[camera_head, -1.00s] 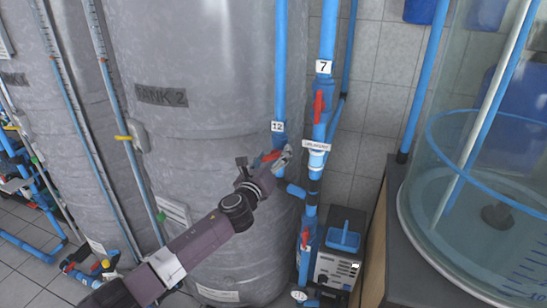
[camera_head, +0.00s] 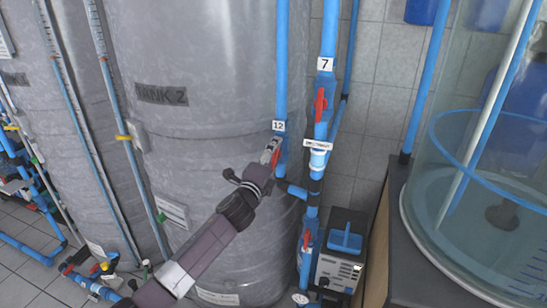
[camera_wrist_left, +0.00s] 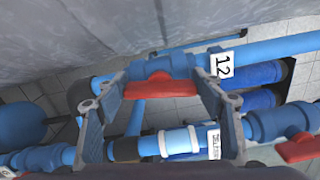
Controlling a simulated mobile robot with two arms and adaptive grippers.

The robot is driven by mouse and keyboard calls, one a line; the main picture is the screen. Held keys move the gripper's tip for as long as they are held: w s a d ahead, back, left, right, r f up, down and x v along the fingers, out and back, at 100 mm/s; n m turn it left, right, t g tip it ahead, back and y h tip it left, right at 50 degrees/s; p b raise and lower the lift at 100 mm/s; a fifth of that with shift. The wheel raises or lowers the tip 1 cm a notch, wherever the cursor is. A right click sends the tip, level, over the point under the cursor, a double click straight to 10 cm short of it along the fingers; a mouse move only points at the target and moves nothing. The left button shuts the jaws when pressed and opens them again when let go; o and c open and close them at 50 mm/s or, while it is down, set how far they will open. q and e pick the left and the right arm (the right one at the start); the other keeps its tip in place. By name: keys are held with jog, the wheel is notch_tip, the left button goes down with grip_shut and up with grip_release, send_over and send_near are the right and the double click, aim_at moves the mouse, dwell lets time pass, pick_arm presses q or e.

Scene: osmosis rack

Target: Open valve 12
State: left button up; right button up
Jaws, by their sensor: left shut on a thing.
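Valve 12 sits on the blue vertical pipe (camera_head: 281,75) in front of tank 2, just below a white label "12" (camera_head: 278,126); the label also shows in the wrist view (camera_wrist_left: 222,65). Its red handle (camera_head: 276,157) lies roughly along the pipe. In the wrist view the red handle (camera_wrist_left: 160,89) spans between the two fingers, nearly parallel to its pipe. My left gripper (camera_head: 270,149) is at the valve and shut on the handle. Its arm hides part of the tank's lower front. My right gripper is not in view.
Valve 7 with a red handle (camera_head: 320,104) is on the neighbouring pipe at right. Another red-handled valve (camera_head: 306,240) is lower down, beside a pump box (camera_head: 340,262). Grey tank 2 (camera_head: 200,60) stands close behind my gripper. A clear cylinder (camera_head: 480,190) stands at right.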

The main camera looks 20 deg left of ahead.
pick_arm(q)
jog(key=shift+f+n, duration=0.1)
jog(key=shift+n, duration=0.9)
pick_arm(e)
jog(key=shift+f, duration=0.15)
pick_arm(q)
jog(key=o, duration=1.1)
jog(key=shift+o, duration=0.4)
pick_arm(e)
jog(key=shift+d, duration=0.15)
pick_arm(q)
jog(key=s, duration=1.2)
jog(key=shift+a, duration=0.25)
